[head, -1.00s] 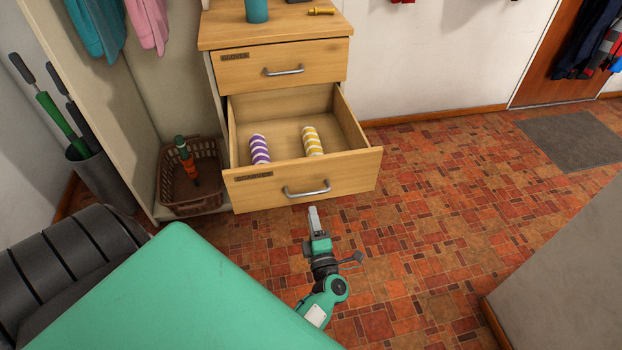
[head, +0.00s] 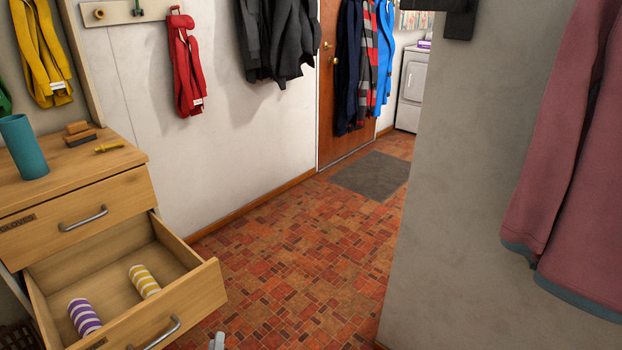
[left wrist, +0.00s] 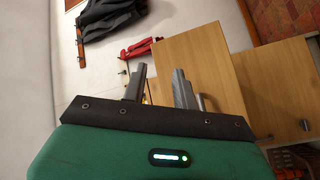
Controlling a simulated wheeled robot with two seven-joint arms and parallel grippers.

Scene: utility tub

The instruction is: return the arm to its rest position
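My left gripper (head: 217,341) just enters at the bottom edge of the head view, to the right of the open drawer's front and apart from it. In the left wrist view its two grey fingers (left wrist: 159,86) stand apart with nothing between them. The rest of the left arm is out of the head view. My right gripper shows in neither view.
The wooden chest (head: 75,183) stands at left with its lower drawer (head: 184,303) pulled out, holding purple-striped (head: 84,317) and yellow-striped (head: 145,281) rolls. A grey wall (head: 455,200) rises at right. Tiled floor (head: 300,250) between them is clear.

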